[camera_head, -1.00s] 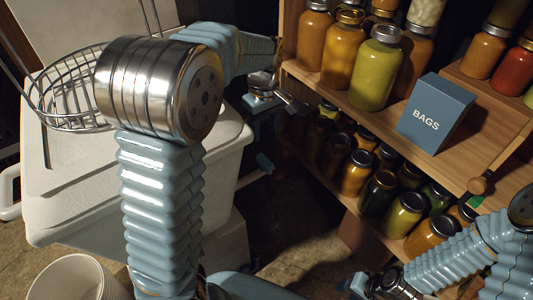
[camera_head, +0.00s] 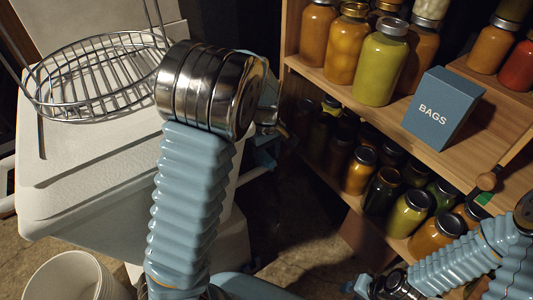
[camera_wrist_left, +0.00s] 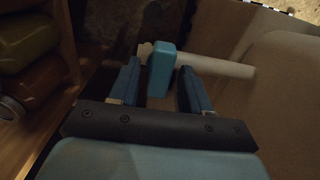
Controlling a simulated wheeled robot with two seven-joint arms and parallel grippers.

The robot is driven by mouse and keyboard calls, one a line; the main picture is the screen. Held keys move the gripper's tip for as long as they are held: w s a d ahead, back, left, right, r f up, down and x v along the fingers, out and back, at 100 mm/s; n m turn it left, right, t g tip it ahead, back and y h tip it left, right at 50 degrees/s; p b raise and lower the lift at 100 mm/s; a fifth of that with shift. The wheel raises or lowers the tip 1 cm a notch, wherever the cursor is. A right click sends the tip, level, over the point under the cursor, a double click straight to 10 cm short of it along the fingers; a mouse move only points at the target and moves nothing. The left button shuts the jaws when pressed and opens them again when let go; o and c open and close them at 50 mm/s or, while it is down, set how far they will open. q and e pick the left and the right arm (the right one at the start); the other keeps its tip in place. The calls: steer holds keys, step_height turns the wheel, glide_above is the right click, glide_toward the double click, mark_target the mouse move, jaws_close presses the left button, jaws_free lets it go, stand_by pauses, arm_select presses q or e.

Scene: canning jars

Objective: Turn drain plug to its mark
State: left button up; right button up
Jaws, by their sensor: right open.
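In the left wrist view a light-blue block (camera_wrist_left: 162,66), which looks like the drain plug's handle, stands in front of a pale horizontal tube (camera_wrist_left: 222,68). My left gripper (camera_wrist_left: 160,75) is open, with one dark blue finger on each side of the block; a gap shows on the left, and contact on the right cannot be told. In the head view my left gripper (camera_head: 266,140) is mostly hidden behind my silver wrist, beside the right side of the white cooler (camera_head: 85,190). The plug's mark cannot be made out. My right gripper (camera_head: 368,287) is open and empty at the bottom edge.
A wire basket (camera_head: 95,75) sits on the cooler lid. A white bucket (camera_head: 68,278) stands on the floor at lower left. Wooden shelves (camera_head: 450,165) with jars and a blue BAGS box (camera_head: 440,108) stand on the right. Floor shows between cooler and shelves.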

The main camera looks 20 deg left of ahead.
arm_select(q)
jaws_close()
steer(key=shift+r+n+p, duration=0.2)
steer(key=shift+n+p, duration=0.3)
steer(key=shift+p, duration=0.4)
steer(key=n+p, duration=0.3)
steer(key=shift+r+p, duration=0.1)
steer(key=shift+p, duration=0.2)
steer(key=shift+n+p, duration=0.6)
steer(key=shift+n, duration=0.4)
steer(key=shift+f+n, duration=0.2)
steer(key=shift+n, duration=0.7)
steer(key=shift+n+p, duration=0.3)
steer(key=shift+n, duration=0.6)
steer(key=n, duration=0.4)
steer(key=shift+f+n, duration=0.1)
steer(key=shift+n, duration=2)
